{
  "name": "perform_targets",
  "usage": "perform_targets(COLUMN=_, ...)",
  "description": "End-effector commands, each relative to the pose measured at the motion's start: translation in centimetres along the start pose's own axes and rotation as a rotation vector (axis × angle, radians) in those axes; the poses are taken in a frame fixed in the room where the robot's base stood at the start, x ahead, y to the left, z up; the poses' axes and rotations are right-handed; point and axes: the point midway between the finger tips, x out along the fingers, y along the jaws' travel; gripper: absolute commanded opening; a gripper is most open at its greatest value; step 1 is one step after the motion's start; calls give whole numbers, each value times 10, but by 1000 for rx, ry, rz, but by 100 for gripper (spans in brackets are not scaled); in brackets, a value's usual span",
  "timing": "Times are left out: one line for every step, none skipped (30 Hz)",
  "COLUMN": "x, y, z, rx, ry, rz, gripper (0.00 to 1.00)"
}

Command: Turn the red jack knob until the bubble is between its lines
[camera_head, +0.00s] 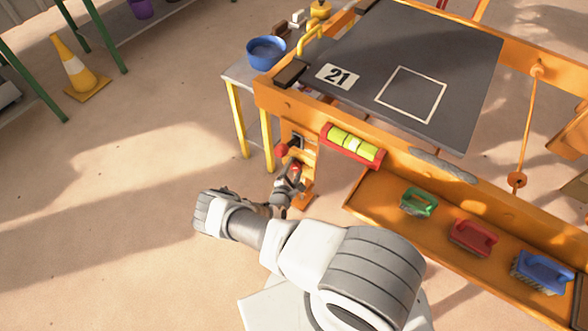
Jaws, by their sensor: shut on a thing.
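The red jack knob (296,168) is low on the orange press frame, left of the level. My gripper (292,174) is at it, shut on it, and the fingers hide most of it. A spirit level (371,157) with a yellow-green vial in a red holder is fixed to the front of the press, right of my gripper. A pale bubble (352,146) shows near the middle of the vial. The lines are too small to tell whether the bubble lies between them.
A red ball (281,150) sits just above and left of my gripper. The dark press plate (455,55) marked 21 lies behind. Green, red and blue brushes (473,238) lie in the orange tray at right. A blue bowl (266,52) is on a side table. Floor at left is clear around a cone (75,65).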

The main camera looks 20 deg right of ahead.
Motion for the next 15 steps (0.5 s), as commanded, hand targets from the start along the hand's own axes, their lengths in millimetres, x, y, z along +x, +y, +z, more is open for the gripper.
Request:
perform_targets(x=0, y=0, z=-1, rx=5, ry=1, rz=0, gripper=9)
perform_targets(x=0, y=0, z=-1, rx=7, ry=1, rz=1, gripper=9)
perform_targets(x=0, y=0, z=-1, rx=8, ry=1, rz=2, gripper=9)
perform_targets(x=0, y=0, z=-1, rx=9, ry=1, rz=2, gripper=9)
perform_targets(x=0, y=0, z=-1, rx=9, ry=1, rz=2, gripper=9)
perform_targets(x=0, y=0, z=-1, rx=9, ry=1, rz=2, gripper=9)
perform_targets(x=0, y=0, z=-1, rx=9, ry=1, rz=2, gripper=9)
perform_targets(x=0, y=0, z=-1, rx=9, ry=1, rz=2, gripper=9)
perform_targets(x=0, y=0, z=-1, rx=8, ry=1, rz=2, gripper=9)
perform_targets(x=0, y=0, z=-1, rx=8, ry=1, rz=2, gripper=9)
perform_targets(x=0, y=0, z=-1, rx=8, ry=1, rz=2, gripper=9)
perform_targets(x=0, y=0, z=-1, rx=8, ry=1, rz=2, gripper=9)
perform_targets(x=0, y=0, z=-1, rx=8, ry=1, rz=2, gripper=68)
perform_targets(x=0, y=0, z=-1, rx=8, ry=1, rz=2, gripper=74)
perform_targets(x=0, y=0, z=-1, rx=8, ry=1, rz=2, gripper=81)
